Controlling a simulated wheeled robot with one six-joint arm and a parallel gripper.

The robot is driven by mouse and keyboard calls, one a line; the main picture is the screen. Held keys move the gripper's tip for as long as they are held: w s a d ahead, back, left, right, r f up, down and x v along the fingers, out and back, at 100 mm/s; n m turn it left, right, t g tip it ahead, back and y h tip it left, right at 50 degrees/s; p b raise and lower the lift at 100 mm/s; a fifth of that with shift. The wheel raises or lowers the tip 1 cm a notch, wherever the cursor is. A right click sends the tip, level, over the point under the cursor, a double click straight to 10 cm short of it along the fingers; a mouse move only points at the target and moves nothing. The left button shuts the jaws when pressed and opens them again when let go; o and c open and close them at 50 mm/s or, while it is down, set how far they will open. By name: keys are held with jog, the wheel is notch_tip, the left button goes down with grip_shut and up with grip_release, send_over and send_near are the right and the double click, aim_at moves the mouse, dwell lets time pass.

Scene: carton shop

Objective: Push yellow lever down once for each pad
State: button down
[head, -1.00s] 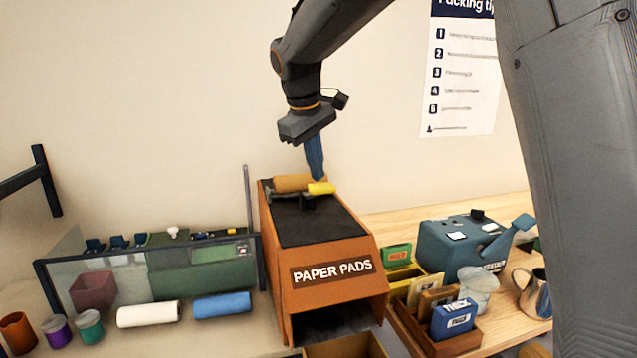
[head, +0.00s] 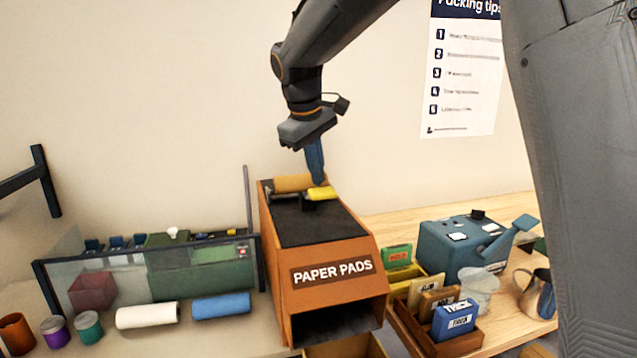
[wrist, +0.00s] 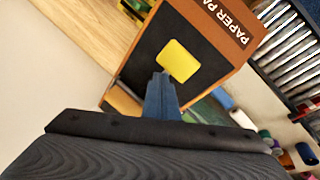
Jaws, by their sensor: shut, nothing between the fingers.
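The paper pads dispenser (head: 330,262) is an orange box with a black sloping top and a dark opening low at its front. The yellow lever (head: 321,193) sticks out at the upper back of that top, beside a brown roll (head: 294,183). In the wrist view the lever's yellow paddle (wrist: 177,61) lies just beyond my fingertips. My gripper (head: 318,182) is shut, empty and points down right at the lever. Its blue fingers also show in the wrist view (wrist: 162,78). I cannot tell whether they touch the lever. No pad shows in the dark opening.
An open bin (head: 345,347) stands below the dispenser's mouth. To the right are a box of small cartons (head: 470,341), a blue machine (head: 455,250) and a metal jug (head: 537,296). To the left are a glass-fronted rack (head: 130,285) and paper rolls (head: 222,306).

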aim_at(320, 188)
jog(key=shift+s+d+f+b, duration=0.1)
jog(key=shift+s+f+b, duration=0.3)
jog(key=shift+f, duration=0.35)
jog(key=shift+s+d+f+b, duration=0.1)
jog(key=shift+s+f+b, duration=0.25)
jog(key=shift+f, duration=0.4)
dwell(2.0)
jog(key=shift+w+a+r+p, duration=0.1)
jog(key=shift+w+r+p, duration=0.25)
jog(key=shift+r+p, duration=0.4)
jog(key=shift+w+a+r+p, duration=0.1)
jog(key=shift+w+r+p, duration=0.25)
jog(key=shift+r+p, duration=0.4)
jog(key=shift+w+r+p, duration=0.35)
jog(key=shift+r+p, duration=0.35)
jog(key=shift+r, duration=0.1)
jog(key=shift+w+r+p, duration=0.25)
jog(key=shift+r+p, duration=0.1)
jog(key=shift+r, duration=0.05)
jog(key=r+p, duration=0.1)
jog(key=w+r+p, duration=0.1)
jog(key=r+p, duration=0.1)
jog(key=w+r+p, duration=0.1)
jog(key=shift+w+a+r, duration=0.15)
jog(key=shift+a+r, duration=0.05)
jog(key=shift+a, duration=0.1)
